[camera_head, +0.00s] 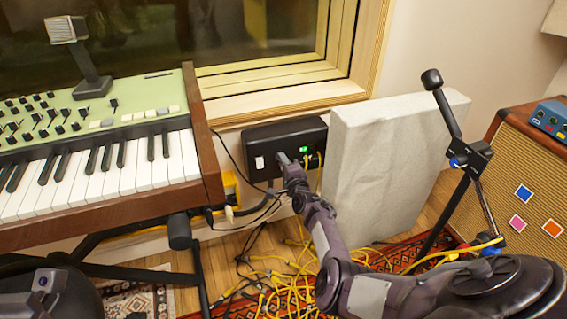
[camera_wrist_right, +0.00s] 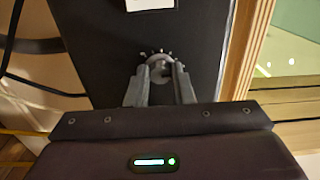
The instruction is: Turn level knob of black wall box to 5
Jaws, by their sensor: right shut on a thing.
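The black wall box (camera_head: 262,143) hangs on the wall below the window, with a white label, a small green display and yellow cables at its right side. The box also fills the upper middle of the right wrist view (camera_wrist_right: 98,50). There the level knob (camera_wrist_right: 159,66) is a round grey knob with tick marks around it. My right gripper (camera_head: 284,160) reaches the box front. In the wrist view its two fingers (camera_wrist_right: 160,78) stand on either side of the knob, shut on it. The knob's pointer and the numbers are too small to read. My left gripper is not clearly visible.
A green keyboard (camera_head: 95,120) on a black stand is left of the box. A pale grey panel (camera_head: 385,160) leans right of it. A mic stand (camera_head: 440,100) and an amplifier (camera_head: 525,170) are at right. Yellow cables (camera_head: 285,290) tangle on the floor.

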